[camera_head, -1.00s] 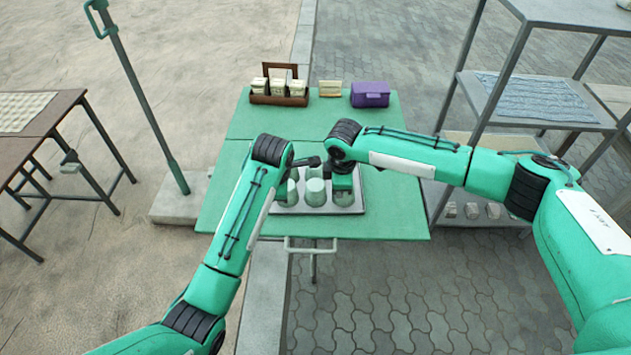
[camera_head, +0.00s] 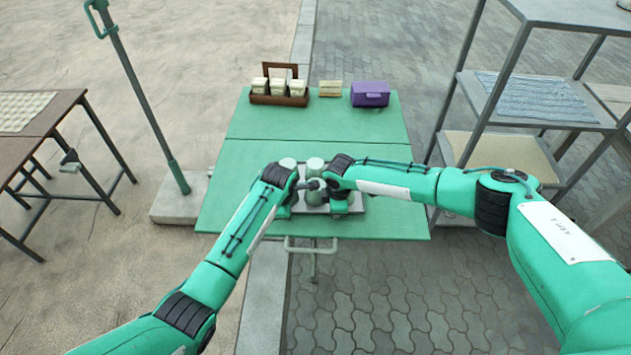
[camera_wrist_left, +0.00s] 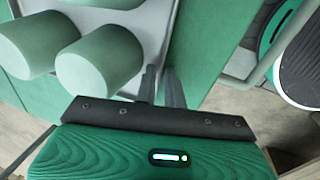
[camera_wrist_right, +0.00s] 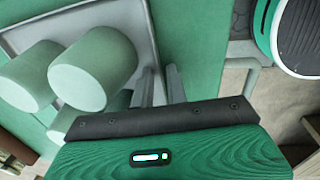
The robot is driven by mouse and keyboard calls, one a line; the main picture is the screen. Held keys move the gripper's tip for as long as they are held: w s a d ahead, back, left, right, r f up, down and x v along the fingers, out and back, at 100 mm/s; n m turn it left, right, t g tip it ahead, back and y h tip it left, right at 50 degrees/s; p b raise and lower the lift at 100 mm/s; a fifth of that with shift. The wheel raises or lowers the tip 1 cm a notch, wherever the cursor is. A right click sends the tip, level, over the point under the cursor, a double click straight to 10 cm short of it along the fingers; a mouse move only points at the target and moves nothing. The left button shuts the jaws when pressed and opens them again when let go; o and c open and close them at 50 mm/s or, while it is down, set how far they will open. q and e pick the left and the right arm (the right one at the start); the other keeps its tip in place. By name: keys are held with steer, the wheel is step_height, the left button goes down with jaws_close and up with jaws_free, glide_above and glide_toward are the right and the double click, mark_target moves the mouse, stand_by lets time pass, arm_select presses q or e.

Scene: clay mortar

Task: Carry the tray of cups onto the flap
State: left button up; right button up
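The grey tray (camera_head: 358,205) lies on the near panel of the green table (camera_head: 390,222). It holds several pale green cups, two of which show clearly at its back, a left one (camera_head: 288,163) and a right one (camera_head: 315,164). My arms hide much of the tray. My left gripper (camera_wrist_left: 161,82) has its fingers close together on either side of a tray rim (camera_wrist_left: 166,30). My right gripper (camera_wrist_right: 160,82) likewise straddles a rim (camera_wrist_right: 148,30), beside cups (camera_wrist_right: 93,68). Narrow gaps show between the fingers; whether they press the rim is unclear.
A seam (camera_head: 330,142) splits the table; its far panel (camera_head: 320,120) is clear in front of a brown caddy (camera_head: 280,98), cream cards (camera_head: 330,88) and a purple box (camera_head: 370,94). A post (camera_head: 140,95) and brown table (camera_head: 40,135) stand left, shelves (camera_head: 535,100) right.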

jaws_close()
stand_by(1.5)
